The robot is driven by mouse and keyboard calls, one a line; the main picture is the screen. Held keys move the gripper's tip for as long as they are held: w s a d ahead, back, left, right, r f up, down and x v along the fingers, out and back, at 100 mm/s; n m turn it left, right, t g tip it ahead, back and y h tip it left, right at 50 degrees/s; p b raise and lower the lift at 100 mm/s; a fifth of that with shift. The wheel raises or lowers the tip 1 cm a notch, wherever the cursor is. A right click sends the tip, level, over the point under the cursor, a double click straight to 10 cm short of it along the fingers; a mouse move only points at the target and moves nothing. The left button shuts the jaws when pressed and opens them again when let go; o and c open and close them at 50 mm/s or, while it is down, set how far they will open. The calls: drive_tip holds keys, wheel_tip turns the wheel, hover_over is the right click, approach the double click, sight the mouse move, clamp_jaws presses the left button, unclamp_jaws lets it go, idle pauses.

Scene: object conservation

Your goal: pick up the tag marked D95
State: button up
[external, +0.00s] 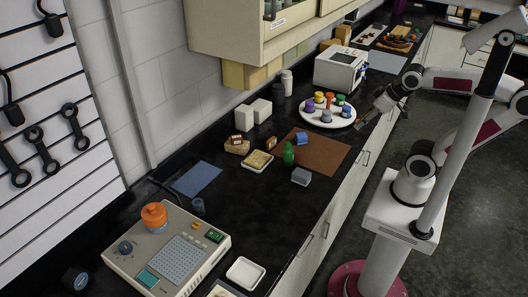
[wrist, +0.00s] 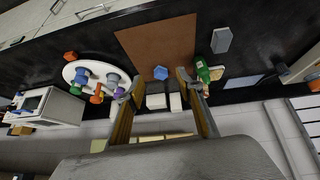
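No marking D95 can be read in either view, so I cannot tell which thing is the tag. Small brown pieces with pale faces, one (external: 238,140) on a tan block and another (external: 271,144) by the brown mat, show in the external view; their markings are too small to read. My gripper (external: 362,121) is above the counter's front edge, to the right of the white round plate (external: 313,115). In the wrist view my gripper (wrist: 160,79) has its two fingers wide apart, with nothing held between them.
A blue piece (external: 302,138) and a green bottle (external: 288,154) are at the brown mat (external: 325,155). A grey block (external: 301,176) lies near the front edge. Several coloured pieces stand on the plate. A white machine (external: 340,69) stands behind it.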

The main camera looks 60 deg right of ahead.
drive_tip(key=w+d+r+n+t+h, duration=0.15)
drive_tip(key=w+d+r, duration=0.25)
drive_tip(key=w, duration=0.5)
drive_tip(key=w+d+r+t+h, duration=0.15)
drive_tip(key=w+d+r, duration=0.25)
drive_tip(key=w, duration=0.6)
drive_tip(key=w+n+t+y, duration=0.3)
drive_tip(key=w+n+t, duration=0.1)
drive_tip(key=w, duration=1.2)
drive_tip(key=w+a+f+n+g+y, duration=0.1)
drive_tip(key=w+a+f+n+y, duration=0.1)
drive_tip(key=w+f+n+y, duration=0.3)
drive_tip(key=w+a+f+g+y, duration=0.1)
drive_tip(key=a+f+y, duration=0.1)
drive_tip(key=f, duration=0.4)
drive_tip(key=s+f+n+g+y, duration=0.1)
drive_tip(key=s+f+g, duration=0.1)
drive_tip(key=f, duration=0.2)
drive_tip(key=s+a+f+n+g+y, duration=0.1)
drive_tip(key=s+f+g+y, duration=0.1)
drive_tip(key=f, duration=0.3)
drive_tip(key=s+a+f+n+g+y, duration=0.1)
drive_tip(key=s+f+g+y, duration=0.1)
drive_tip(key=s+f, duration=0.1)
drive_tip(key=shift+s+a+f, duration=0.1)
drive_tip(key=shift+f, duration=0.65)
drive_tip(key=shift+s+f+g+y, duration=0.15)
drive_tip(key=shift+s+g+y, duration=0.05)
drive_tip(key=shift+g+y, duration=0.1)
